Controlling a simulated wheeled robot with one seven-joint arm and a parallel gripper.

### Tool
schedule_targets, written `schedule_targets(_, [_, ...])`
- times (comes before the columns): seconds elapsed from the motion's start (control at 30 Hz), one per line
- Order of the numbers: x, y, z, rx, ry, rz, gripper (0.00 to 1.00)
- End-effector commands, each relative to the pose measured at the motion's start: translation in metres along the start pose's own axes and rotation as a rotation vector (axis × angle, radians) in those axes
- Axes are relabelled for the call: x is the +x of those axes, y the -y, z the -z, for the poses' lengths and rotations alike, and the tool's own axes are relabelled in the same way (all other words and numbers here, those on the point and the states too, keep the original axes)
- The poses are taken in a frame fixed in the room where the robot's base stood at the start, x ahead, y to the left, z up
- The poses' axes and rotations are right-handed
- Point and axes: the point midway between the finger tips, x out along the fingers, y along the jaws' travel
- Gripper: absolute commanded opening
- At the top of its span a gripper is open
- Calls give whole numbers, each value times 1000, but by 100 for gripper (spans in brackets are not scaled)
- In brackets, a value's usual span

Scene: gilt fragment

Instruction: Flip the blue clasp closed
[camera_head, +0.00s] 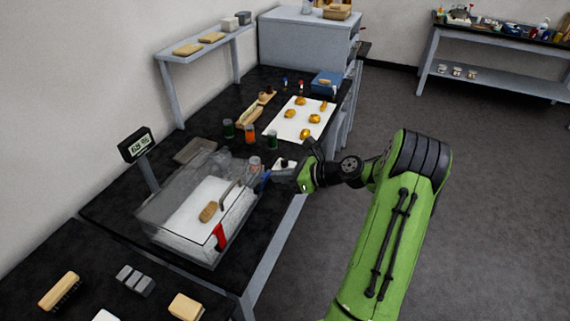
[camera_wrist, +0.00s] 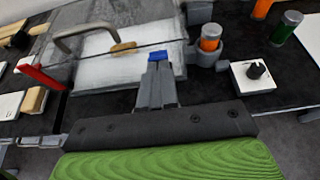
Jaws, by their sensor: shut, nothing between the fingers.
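The blue clasp (camera_head: 264,182) is on the right front edge of a clear-lidded box (camera_head: 168,232). In the wrist view the blue clasp (camera_wrist: 158,56) is directly beyond my fingertips. My gripper (camera_head: 275,178) is shut and empty, its tips at or very near the clasp; contact cannot be told. It also shows in the wrist view (camera_wrist: 157,68). The fingers hide the clasp's lower part, so I cannot tell its exact angle. A red clasp (camera_head: 220,236) is at the other end of the box's front, and it shows in the wrist view (camera_wrist: 42,77). The lid handle (camera_wrist: 88,34) is grey.
A display (camera_head: 138,144) rises behind the box. A white sheet with golden pieces (camera_head: 300,118) lies farther back. The aisle floor (camera_head: 440,130) is clear.

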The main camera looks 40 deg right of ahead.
Motion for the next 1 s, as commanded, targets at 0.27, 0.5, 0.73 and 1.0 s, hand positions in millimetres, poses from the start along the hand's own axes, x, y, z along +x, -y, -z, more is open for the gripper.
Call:
schedule_targets(0.27, [6, -1, -26, -2, -177, -3, 0])
schedule_targets(0.5, [14, 1, -23, 2, -264, 1, 0])
schedule_targets(0.73, [14, 0, -24, 2, -261, 1, 0])
schedule_targets(1.0, [8, 0, -36, 2, -260, 1, 0])
